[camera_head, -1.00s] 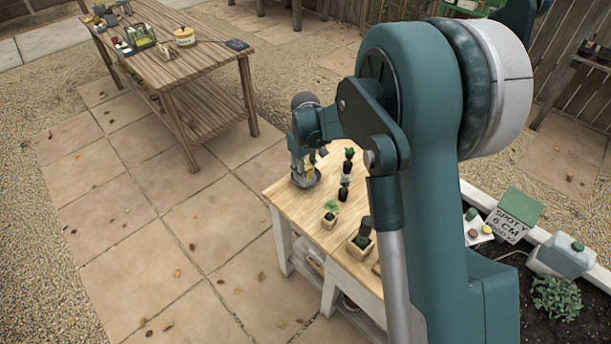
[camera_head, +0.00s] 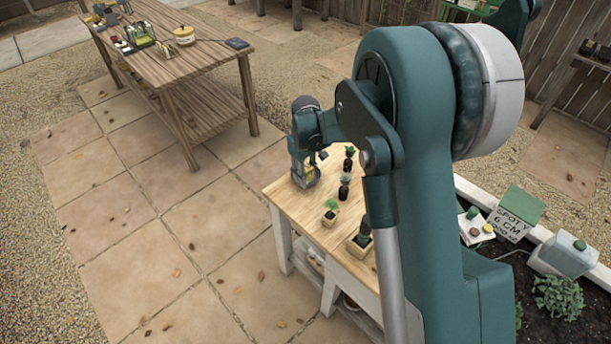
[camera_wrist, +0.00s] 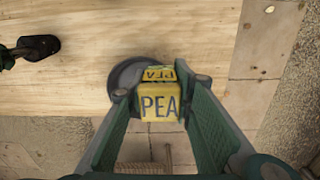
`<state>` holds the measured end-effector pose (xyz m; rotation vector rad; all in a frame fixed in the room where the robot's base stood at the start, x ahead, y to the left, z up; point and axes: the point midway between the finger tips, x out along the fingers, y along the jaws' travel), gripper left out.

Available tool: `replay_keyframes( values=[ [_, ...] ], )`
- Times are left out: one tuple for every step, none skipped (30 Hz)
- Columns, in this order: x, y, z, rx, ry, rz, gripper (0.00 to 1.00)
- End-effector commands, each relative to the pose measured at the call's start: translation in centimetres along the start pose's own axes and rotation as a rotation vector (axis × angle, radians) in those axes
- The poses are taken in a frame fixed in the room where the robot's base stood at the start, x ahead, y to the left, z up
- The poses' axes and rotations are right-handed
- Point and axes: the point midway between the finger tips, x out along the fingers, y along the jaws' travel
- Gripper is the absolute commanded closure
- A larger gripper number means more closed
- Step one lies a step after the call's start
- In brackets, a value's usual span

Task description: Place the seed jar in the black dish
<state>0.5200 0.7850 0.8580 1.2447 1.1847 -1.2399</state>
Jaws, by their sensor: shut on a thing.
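The seed jar (camera_wrist: 159,104) is yellow and marked PEA in dark letters. My gripper (camera_wrist: 160,106) is shut on it, with a finger on each side. The black dish (camera_wrist: 122,79) is a dark round shape on the wooden tabletop, close to its edge. The jar covers much of the dish in the wrist view, and I cannot tell whether they touch. In the head view my gripper (camera_head: 305,178) is at the far left corner of the small table, with the dish mostly hidden there.
Several small dark potted seedlings (camera_head: 344,187) stand right of my gripper on the small table (camera_head: 300,207). A larger bench (camera_head: 190,62) is at the back left. Paving lies beyond the table edge.

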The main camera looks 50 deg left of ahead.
Motion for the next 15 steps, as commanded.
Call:
replay_keyframes(
  values=[
    [0.07,0.0,0.0,0.0,0.0,0.0,0.89],
    [0.06,0.0,0.0,0.0,0.0,0.0,0.89],
    [0.03,0.0,0.0,0.0,0.0,0.0,0.89],
    [0.03,0.0,0.0,0.0,0.0,0.0,0.74],
    [0.03,0.0,-0.01,0.0,0.0,0.0,0.71],
    [0.02,0.0,-0.01,0.0,0.0,0.0,0.65],
    [0.02,0.0,-0.01,0.0,0.0,0.0,0.61],
    [0.02,0.0,-0.01,0.0,0.0,0.0,0.61],
    [0.02,0.0,-0.01,0.0,0.0,0.0,0.61],
    [0.02,0.0,0.0,0.0,0.0,0.0,0.61],
    [0.02,0.0,0.0,0.0,0.0,0.0,0.61],
    [0.02,0.0,-0.01,0.0,0.0,0.0,0.61],
    [0.02,0.0,-0.01,0.0,0.0,0.0,0.61],
    [0.02,0.0,-0.01,0.0,0.0,0.0,0.61],
    [0.02,0.0,-0.01,0.0,0.0,0.0,0.61]
  ],
)
